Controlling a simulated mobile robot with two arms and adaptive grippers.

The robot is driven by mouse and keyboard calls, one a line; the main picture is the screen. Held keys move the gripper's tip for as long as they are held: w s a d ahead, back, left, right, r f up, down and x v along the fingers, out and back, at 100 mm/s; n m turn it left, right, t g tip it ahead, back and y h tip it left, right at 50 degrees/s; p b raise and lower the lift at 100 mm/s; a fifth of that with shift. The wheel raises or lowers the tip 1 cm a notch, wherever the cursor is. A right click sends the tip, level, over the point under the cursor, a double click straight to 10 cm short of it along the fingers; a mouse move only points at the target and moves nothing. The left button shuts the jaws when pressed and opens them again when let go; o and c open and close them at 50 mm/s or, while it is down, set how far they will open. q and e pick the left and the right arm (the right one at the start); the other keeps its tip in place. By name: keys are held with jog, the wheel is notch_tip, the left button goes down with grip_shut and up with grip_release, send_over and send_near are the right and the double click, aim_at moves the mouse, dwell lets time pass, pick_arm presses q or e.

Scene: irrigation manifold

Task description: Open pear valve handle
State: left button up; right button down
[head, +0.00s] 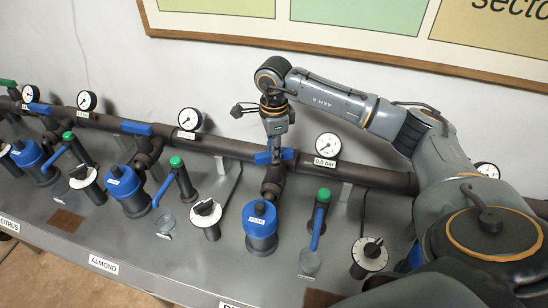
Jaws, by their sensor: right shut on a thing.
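A blue valve handle (262,157) sits on the brown main pipe, above the branch that drops to a blue-topped filter (260,222). It lies roughly along the main pipe and across that branch. My right gripper (275,148) comes down from above and is shut on this handle, its fingers covering the middle. Below this section, a nameplate is cut off at the bottom edge, so I cannot read it in full. My left gripper is out of view.
A gauge (328,146) marked 0.0 bar stands just right of my gripper. A green-capped post with a blue lever (318,225) and dial knobs (206,212) rise from the grey bench. Similar sections continue left, past the ALMOND plate (103,264). A framed board hangs behind.

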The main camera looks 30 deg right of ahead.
jog(key=n+b, duration=0.2)
jog(key=shift+f+n, duration=0.2)
jog(key=shift+n, duration=0.2)
jog(key=n+b, duration=0.3)
jog(key=shift+n, duration=0.3)
jog(key=n+b, duration=0.1)
jog(key=n, duration=0.2)
jog(key=shift+r+b, duration=0.1)
jog(key=shift+b, duration=0.25)
jog(key=shift+r+n+b, duration=0.1)
jog(key=shift+n+b, duration=0.35)
jog(key=shift+n, duration=0.75)
jog(key=c, duration=1.2)
grip_release()
jog(key=shift+r, duration=0.1)
